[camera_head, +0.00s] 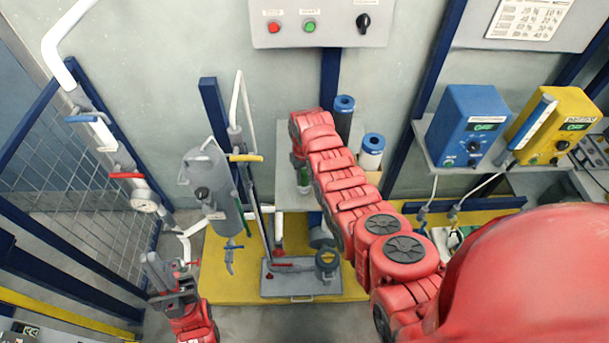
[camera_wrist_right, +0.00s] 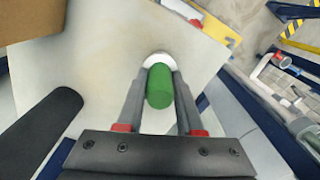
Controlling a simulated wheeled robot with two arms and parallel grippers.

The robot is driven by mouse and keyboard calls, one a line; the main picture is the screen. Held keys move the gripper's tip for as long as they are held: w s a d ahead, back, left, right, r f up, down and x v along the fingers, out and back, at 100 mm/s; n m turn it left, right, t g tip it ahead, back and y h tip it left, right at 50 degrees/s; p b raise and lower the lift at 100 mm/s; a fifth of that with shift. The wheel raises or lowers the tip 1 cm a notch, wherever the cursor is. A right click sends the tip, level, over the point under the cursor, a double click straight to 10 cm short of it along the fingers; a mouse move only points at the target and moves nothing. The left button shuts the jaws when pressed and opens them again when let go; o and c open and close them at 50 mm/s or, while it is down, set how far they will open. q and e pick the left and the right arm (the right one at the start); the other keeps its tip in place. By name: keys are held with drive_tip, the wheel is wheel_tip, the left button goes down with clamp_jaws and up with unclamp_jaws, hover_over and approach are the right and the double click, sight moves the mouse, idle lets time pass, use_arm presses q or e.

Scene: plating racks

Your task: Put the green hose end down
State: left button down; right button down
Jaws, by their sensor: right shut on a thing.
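The green hose end (camera_wrist_right: 160,86) is a short green cylinder between the two fingers of my right gripper (camera_wrist_right: 158,88) in the right wrist view. My right gripper is shut on it. A white ring (camera_wrist_right: 155,60) shows just beyond its far end, over a pale shelf (camera_wrist_right: 95,65); I cannot tell whether they touch. In the head view my right arm reaches to this shelf (camera_head: 287,185) at the wall and largely hides the gripper and hose end. My left gripper (camera_head: 168,268) is low at the left, apart from the hose end; its finger gap is unclear.
A grey tank with pipes (camera_head: 212,185) hangs to the left. A blue box (camera_head: 467,125) and yellow box (camera_head: 553,120) sit on a shelf at right. A yellow platform (camera_head: 225,290) lies below.

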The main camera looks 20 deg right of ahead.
drive_tip(key=c, duration=1)
unclamp_jaws()
drive_tip(key=shift+f, duration=0.15)
drive_tip(key=o, duration=0.5)
drive_tip(key=shift+c, duration=0.2)
